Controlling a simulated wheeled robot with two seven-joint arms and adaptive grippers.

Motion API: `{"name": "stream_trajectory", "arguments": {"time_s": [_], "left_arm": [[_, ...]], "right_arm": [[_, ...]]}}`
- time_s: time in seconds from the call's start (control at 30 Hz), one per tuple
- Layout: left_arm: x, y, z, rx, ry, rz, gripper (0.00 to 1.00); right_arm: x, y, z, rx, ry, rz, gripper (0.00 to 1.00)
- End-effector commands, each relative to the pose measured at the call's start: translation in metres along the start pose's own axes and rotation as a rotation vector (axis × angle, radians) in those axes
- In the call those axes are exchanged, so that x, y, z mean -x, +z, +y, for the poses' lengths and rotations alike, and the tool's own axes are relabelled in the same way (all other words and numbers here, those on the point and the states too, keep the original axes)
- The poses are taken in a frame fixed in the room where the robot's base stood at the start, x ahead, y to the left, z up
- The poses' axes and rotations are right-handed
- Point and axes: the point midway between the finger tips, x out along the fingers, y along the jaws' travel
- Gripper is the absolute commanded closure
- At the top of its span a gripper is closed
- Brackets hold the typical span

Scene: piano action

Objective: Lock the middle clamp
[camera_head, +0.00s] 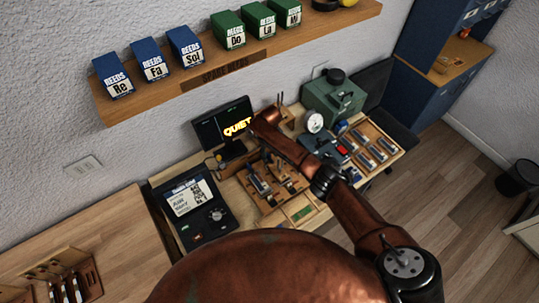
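A wooden fixture (267,199) with several small metal and dark parts stands on the workbench, below and right of the monitor. The clamps are too small here to tell the middle one apart or whether it is locked. My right arm reaches in from the lower right and crosses over the bench. My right gripper (268,157) seems to point down at the back of the fixture, partly hidden by its own arm. Its fingers are too small and dark to tell open from shut, or whether they touch a clamp. My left gripper is out of view.
A monitor (222,124) reading "QUIET" stands behind the fixture. A dark case with a label (187,198) is to the left. A green machine (333,97), a dial gauge (314,122) and a wooden tray (372,151) are to the right. A shelf (140,101) with reed boxes hangs above.

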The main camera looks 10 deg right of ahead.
Motion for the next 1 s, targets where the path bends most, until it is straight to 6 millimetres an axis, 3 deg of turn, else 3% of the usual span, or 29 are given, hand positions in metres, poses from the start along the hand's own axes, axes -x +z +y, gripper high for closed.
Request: {"name": "stream_trajectory", "arguments": {"time_s": [0.17,0.6,0.8,1.0], "left_arm": [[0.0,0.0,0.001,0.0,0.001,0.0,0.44],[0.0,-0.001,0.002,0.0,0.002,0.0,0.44],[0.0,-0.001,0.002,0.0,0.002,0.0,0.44],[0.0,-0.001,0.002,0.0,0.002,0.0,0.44]], "right_arm": [[0.019,-0.001,0.0,0.0,0.0,0.004,0.66],[0.103,-0.001,-0.001,0.001,0.0,0.003,0.66],[0.118,-0.001,0.0,0.001,0.0,0.002,0.66],[0.119,-0.001,0.0,0.0,0.0,0.001,0.66]]}}
